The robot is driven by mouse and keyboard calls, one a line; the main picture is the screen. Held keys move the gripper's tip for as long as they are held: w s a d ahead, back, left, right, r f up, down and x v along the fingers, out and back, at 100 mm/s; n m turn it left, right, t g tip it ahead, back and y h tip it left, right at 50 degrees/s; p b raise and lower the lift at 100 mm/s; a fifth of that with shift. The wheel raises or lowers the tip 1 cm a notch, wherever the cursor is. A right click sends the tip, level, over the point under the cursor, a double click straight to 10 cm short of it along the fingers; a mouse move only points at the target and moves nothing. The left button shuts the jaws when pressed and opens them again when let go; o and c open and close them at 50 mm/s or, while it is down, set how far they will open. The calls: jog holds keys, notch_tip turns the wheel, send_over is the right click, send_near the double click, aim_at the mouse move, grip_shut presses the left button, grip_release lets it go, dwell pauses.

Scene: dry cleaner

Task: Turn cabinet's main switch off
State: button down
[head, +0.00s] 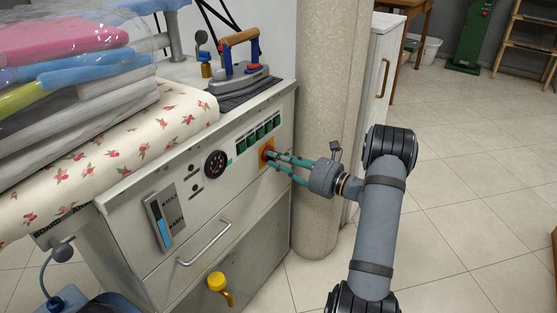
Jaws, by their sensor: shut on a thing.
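The cabinet (137,222) is a cream unit with a control panel on its front. The main switch (263,152) is a red knob on a yellow-orange plate at the right end of the panel. My gripper (271,160) reaches in from the right with teal fingers. Its fingertips are shut on the red knob and partly hide it. The knob's exact angle cannot be made out.
A row of green rocker switches (258,132), a round gauge (215,164), a level indicator (165,218) and a drawer handle (204,244) are on the cabinet front. An iron (240,72) stands on top. A round column (327,100) stands close behind my gripper.

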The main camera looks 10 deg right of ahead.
jog(key=c, duration=1.6)
grip_release()
jog(key=v, duration=1.2)
jog(key=shift+m, duration=0.3)
jog(key=x, duration=1.2)
